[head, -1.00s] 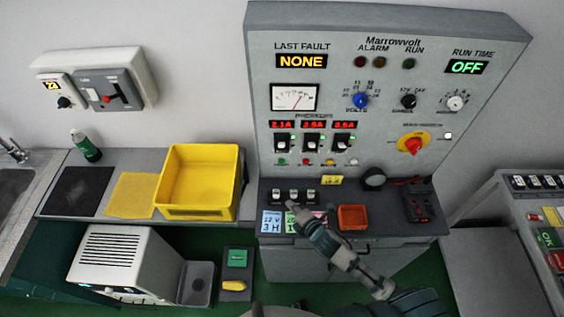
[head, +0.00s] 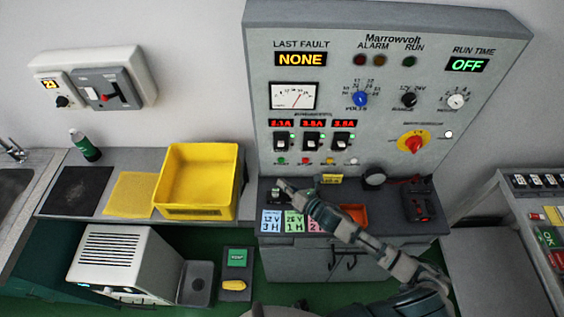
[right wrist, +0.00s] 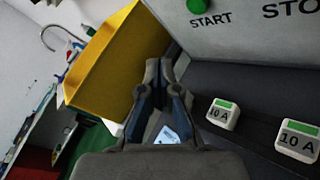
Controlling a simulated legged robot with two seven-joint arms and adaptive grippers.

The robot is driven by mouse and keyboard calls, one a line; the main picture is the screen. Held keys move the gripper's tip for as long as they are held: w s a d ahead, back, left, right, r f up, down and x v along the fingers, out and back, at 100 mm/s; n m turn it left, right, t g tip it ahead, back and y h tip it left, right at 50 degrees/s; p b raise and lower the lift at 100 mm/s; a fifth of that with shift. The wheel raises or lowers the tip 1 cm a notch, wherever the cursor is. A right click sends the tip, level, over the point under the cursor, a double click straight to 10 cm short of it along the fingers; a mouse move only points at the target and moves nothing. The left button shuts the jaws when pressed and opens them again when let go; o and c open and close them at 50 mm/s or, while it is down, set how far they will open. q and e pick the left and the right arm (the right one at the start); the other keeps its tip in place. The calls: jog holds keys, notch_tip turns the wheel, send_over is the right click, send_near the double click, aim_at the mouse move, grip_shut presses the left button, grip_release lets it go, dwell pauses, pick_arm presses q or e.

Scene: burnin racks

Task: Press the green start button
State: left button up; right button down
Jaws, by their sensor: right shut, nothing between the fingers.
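The green start button (head: 281,160) is a small round button at the left of the bottom row on the grey panel. In the right wrist view the green button (right wrist: 204,4) shows at the top edge above the label START. My right gripper (head: 281,184) is shut and empty, just below the button in the head view. In the right wrist view its fingertips (right wrist: 162,70) are together, lower left of the button. I see no contact with the button. My left gripper is not in view.
Red (head: 306,161), yellow and white buttons sit beside the green one. Fuse blocks marked 10 A (right wrist: 222,114) stand on the dark ledge. A yellow bin (head: 197,212) is at left. Coloured cards (head: 272,221) and an orange tray (head: 355,213) lie near my right arm.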

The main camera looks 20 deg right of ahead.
aim_at(281, 160)
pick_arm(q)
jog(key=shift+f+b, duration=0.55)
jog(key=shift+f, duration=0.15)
pick_arm(e)
jog(key=w, duration=0.4)
jog(key=w+d, duration=0.1)
jog(key=w, duration=0.1)
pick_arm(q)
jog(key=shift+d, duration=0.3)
pick_arm(e)
jog(key=shift+d, duration=0.3)
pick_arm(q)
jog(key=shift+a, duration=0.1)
pick_arm(e)
jog(key=shift+a, duration=0.25)
jog(key=shift+d, duration=0.2)
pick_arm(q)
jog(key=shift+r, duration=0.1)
pick_arm(e)
jog(key=shift+w, duration=0.1)
jog(key=shift+w+r, duration=0.1)
jog(key=shift+w, duration=0.15)
